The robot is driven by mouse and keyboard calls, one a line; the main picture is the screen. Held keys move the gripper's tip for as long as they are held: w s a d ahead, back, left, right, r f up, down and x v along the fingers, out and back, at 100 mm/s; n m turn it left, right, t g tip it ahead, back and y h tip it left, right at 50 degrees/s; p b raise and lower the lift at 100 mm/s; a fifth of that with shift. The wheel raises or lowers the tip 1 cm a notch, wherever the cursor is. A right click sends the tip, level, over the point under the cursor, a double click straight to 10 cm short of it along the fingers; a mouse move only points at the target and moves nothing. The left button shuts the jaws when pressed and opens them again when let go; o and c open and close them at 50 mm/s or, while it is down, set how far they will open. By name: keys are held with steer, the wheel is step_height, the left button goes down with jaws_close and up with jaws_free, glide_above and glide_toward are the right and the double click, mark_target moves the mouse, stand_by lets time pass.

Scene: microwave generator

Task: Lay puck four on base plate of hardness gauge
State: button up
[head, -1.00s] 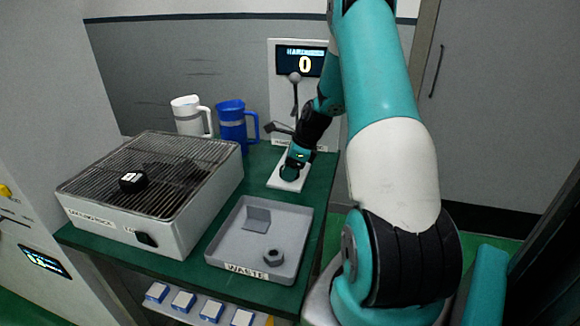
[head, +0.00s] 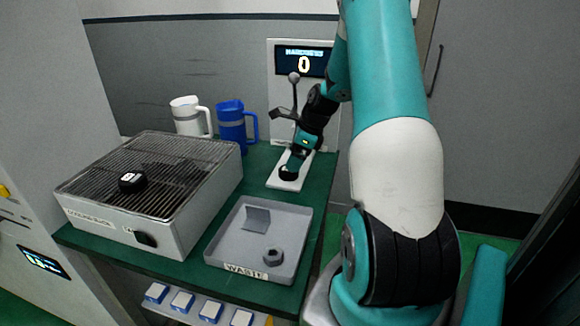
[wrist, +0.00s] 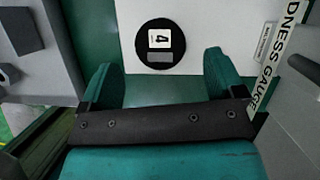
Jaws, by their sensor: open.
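Puck four (wrist: 160,44), a black disc with a white "4" label and a grey patch, lies flat on the white base plate (wrist: 128,12) of the hardness gauge in the wrist view. In the head view the puck (head: 288,173) shows dark on the base plate (head: 286,185), below the gauge's display (head: 304,63). My gripper (wrist: 158,70) is open, with its two teal fingers apart and nothing between them. The puck is beyond the fingertips. In the head view my gripper (head: 298,158) is just above and behind the puck, partly hidden by its own wrist.
A cooling rack (head: 187,150) at left bears another black puck (head: 131,182). A grey waste tray (head: 225,245) holds a nut and a bent plate. A white mug (head: 187,115) and a blue mug (head: 231,122) stand behind. The gauge's lever (head: 294,90) rises close to my wrist.

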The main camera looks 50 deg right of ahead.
steer(key=v, duration=0.8)
steer(key=w+a+r+n+g+y, duration=0.1)
steer(key=a+r+n, duration=0.2)
steer(key=a+n, duration=0.85)
steer(key=w+a+r+n+g, duration=0.1)
steer(key=a+r+n, duration=0.4)
steer(key=a, duration=1.1)
steer(key=s+a+n+g, duration=0.2)
steer(key=s+a+n, duration=1.5)
steer(key=n, duration=0.3)
steer(key=shift+s+a+r+y, duration=0.15)
steer(key=shift+s+r+y, duration=0.25)
steer(key=shift+s+r, duration=0.1)
steer(key=shift+n, duration=0.25)
steer(key=shift+c, duration=0.5)
